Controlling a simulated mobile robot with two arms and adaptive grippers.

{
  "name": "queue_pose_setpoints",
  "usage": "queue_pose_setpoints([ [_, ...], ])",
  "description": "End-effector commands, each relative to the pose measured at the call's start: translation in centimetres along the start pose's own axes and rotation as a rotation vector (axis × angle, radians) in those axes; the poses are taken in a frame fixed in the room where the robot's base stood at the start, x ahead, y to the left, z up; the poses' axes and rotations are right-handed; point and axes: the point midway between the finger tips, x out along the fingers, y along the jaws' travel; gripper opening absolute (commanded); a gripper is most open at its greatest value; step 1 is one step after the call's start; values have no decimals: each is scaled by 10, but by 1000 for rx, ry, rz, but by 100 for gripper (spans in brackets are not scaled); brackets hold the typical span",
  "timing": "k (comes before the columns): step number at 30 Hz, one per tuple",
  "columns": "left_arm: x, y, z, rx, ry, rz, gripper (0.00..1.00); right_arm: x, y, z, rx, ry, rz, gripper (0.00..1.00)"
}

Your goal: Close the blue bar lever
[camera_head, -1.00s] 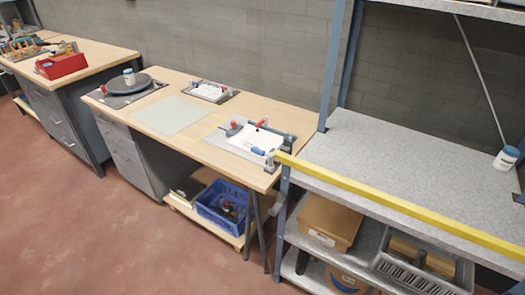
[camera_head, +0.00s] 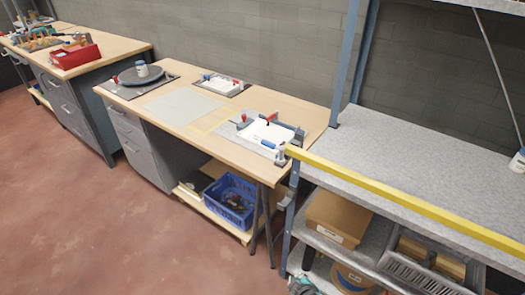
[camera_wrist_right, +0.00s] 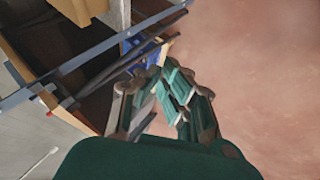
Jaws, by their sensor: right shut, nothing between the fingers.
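A clamping fixture with a white block (camera_head: 262,134) sits at the right end of the wooden workbench. A small blue bar lever (camera_head: 269,144) is at its front right, near a grey upright clamp. Red-handled clamps (camera_head: 271,118) stand on the same fixture. The lever's exact angle is too small to tell. My right gripper (camera_head: 303,286) shows at the bottom edge of the head view, low and well in front of the bench, apart from the lever. In the right wrist view my right gripper (camera_wrist_right: 165,76) is shut and empty. My left gripper is out of view.
A grey shelf (camera_head: 400,150) with a yellow front edge (camera_head: 390,197) stands right of the bench. A blue crate (camera_head: 229,200) lies under the bench; a cardboard box (camera_head: 338,217) is on the lower shelf. The red floor at left is free.

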Motion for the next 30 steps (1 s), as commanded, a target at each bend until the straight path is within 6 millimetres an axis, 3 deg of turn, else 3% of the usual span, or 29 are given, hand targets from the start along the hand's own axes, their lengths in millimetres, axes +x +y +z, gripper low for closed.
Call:
queue_pose_setpoints([
  [1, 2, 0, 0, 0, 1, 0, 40, -10, 30, -41, -69, 54, 59, 0],
  [6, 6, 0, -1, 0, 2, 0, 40, -70, 106, -155, -289, 185, 261, 0],
  [9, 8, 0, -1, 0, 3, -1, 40, -118, 139, -209, -391, 245, 384, 0],
  [12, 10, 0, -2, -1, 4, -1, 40, -165, 162, -247, -465, 290, 492, 0],
  [15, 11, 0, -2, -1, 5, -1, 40, -201, 175, -271, -513, 320, 572, 0],
  [19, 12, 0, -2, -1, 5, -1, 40, -229, 184, -286, -543, 339, 629, 0],
  [30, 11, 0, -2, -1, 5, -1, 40, -235, 186, -289, -549, 342, 643, 0],
])
